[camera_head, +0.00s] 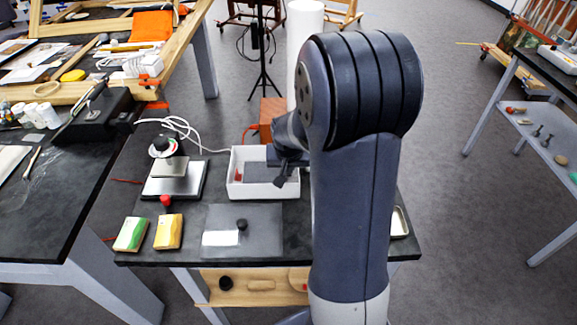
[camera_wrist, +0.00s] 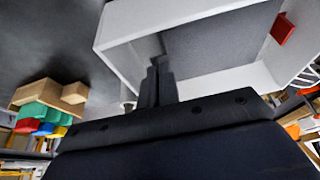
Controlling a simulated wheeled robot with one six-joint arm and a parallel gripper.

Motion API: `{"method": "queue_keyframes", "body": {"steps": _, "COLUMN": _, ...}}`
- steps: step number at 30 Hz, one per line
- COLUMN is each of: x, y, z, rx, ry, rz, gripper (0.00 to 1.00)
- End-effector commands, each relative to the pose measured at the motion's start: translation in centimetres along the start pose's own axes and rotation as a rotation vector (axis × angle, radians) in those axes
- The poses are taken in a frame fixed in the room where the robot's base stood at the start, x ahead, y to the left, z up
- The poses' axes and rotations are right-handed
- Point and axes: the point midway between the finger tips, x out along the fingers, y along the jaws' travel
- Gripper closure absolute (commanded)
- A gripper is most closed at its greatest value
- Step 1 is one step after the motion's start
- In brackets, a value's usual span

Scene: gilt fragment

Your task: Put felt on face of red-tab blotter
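A white open box (camera_head: 263,190) stands at the back of the black table, and it also fills the top of the wrist view (camera_wrist: 120,22). A grey flat surface (camera_wrist: 220,42) lies inside it with a red tab (camera_wrist: 282,28) at one side. The red tab also shows in the head view (camera_head: 238,175). My gripper (camera_head: 283,178) is over the right part of the box. In the wrist view its dark fingers (camera_wrist: 157,82) are close together by the box wall, with nothing clearly between them. I cannot pick out a separate felt piece.
A scale-like device (camera_head: 174,180) stands left of the box. A grey plate (camera_head: 258,218) with a black knob and white label lies in front. Two small colored boxes (camera_head: 168,231) (camera_head: 131,234) are at front left. A small metal tray (camera_head: 400,222) is at the right.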

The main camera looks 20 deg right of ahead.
Motion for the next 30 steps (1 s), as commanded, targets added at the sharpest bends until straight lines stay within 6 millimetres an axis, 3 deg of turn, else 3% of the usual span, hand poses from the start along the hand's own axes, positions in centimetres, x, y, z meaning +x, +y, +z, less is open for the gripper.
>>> {"method": "queue_keyframes", "body": {"steps": 29, "x": 0.81, "y": 0.00, "z": 0.32, "rx": 0.000, "ry": 0.000, "rz": 0.000, "gripper": 1.00}}
{"method": "queue_keyframes", "body": {"steps": 30, "x": 0.81, "y": 0.00, "z": 0.32, "rx": 0.000, "ry": 0.000, "rz": 0.000, "gripper": 0.96}}
